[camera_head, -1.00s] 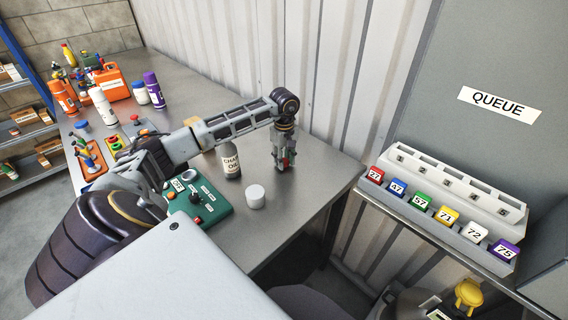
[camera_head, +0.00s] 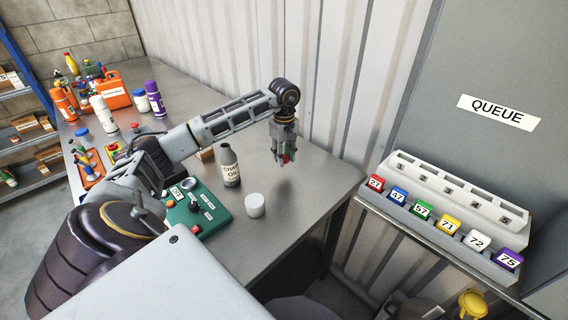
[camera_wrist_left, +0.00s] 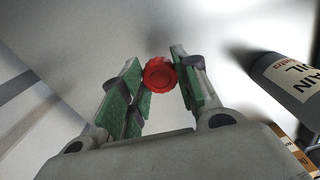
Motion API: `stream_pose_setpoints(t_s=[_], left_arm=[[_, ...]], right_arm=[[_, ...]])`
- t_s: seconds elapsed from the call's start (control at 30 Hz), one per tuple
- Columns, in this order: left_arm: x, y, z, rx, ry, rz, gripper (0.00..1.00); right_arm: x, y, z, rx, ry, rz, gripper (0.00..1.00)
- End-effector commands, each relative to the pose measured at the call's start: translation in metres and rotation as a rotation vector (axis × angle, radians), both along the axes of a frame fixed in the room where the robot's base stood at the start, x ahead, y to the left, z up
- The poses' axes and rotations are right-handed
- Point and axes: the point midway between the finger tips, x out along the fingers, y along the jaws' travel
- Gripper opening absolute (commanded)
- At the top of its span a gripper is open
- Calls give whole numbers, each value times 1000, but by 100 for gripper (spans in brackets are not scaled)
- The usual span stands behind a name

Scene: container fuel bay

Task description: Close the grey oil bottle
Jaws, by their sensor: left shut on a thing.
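The grey oil bottle (camera_head: 230,170), with a white "CHAIN OIL" label, stands upright on the metal bench. Its neck shows no cap in the head view. Part of it also shows at the right of the left wrist view (camera_wrist_left: 287,84). My left gripper (camera_head: 284,158) points down to the right of the bottle, apart from it. Its green-padded fingers (camera_wrist_left: 158,78) are shut on a round red ribbed cap (camera_wrist_left: 160,73), held near the tips. The cap shows as a small red patch in the head view (camera_head: 285,158). My right gripper is not in view.
A white cylinder (camera_head: 254,206) stands near the bench's front edge. A green control panel (camera_head: 203,211) lies left of it. An orange canister (camera_head: 112,91) and several bottles stand at the far left. A corrugated wall (camera_head: 260,60) runs behind the bench.

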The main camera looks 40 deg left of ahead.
Motion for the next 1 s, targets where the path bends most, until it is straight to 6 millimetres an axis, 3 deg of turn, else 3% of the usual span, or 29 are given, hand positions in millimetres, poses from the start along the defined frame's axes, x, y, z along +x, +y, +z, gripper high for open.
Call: stream_pose_setpoints(t_s=[0.2, 0.4, 0.73, 1.0], left_arm=[[0, 0, 27, 1, -1, 0, 23], [0, 0, 41, 0, 0, 1, 23], [0, 0, 46, 0, 1, 1, 23], [0, 0, 46, 0, 1, 1, 23]], right_arm=[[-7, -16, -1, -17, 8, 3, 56], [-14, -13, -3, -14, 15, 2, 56], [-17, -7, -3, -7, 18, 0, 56], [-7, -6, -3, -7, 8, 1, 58]])
